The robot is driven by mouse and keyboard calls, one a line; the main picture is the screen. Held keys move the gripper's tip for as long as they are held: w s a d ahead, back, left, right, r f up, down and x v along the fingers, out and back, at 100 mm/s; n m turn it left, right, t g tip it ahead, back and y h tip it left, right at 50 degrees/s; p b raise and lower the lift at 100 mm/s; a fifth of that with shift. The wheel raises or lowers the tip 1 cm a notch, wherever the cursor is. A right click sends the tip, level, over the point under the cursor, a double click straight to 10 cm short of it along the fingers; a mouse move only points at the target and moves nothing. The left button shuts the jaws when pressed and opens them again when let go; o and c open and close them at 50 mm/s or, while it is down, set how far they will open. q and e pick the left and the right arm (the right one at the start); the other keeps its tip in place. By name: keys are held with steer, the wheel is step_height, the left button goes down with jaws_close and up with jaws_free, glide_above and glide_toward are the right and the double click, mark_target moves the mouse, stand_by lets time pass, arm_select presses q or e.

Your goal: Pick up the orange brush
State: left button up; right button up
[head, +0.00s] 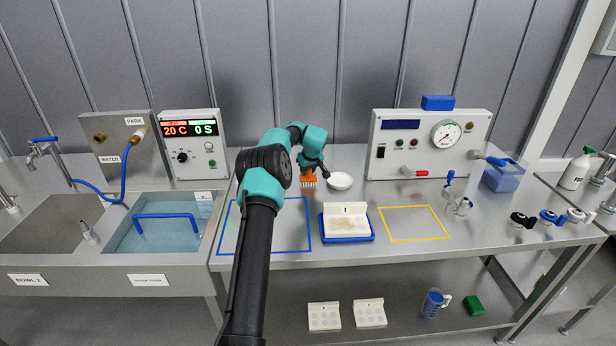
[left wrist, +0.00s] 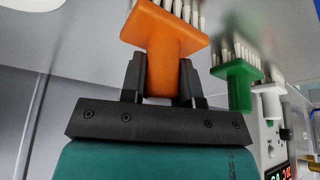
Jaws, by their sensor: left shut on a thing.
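The orange brush (head: 309,179) is at the back of the steel worktop, bristles down, just left of a small white dish (head: 340,180). My left gripper (head: 311,166) is above it and shut on its handle. In the left wrist view the orange brush (left wrist: 166,38) sits between the two dark fingers of the left gripper (left wrist: 163,80), its bristles pointing to the top of the picture. I cannot tell whether the bristles touch the worktop. My right gripper is in neither view.
A green brush (left wrist: 238,80) and a white brush (left wrist: 268,98) stand beside the orange one in the left wrist view; my arm hides them in the head view. A white mould on a blue tray (head: 347,238) lies in front. The yellow-framed area (head: 414,207) is empty.

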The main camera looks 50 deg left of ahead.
arm_select(q)
steer(key=shift+r, duration=0.2)
steer(key=shift+r, duration=1.5)
steer(key=shift+s+d+r, duration=0.1)
steer(key=shift+r, duration=0.05)
steer(key=s+d+r, duration=0.1)
steer(key=s+d, duration=0.9)
steer(key=d, duration=0.1)
steer(key=shift+s+d+r, duration=0.15)
steer(key=shift+s+d, duration=0.05)
steer(key=shift+d, duration=0.2)
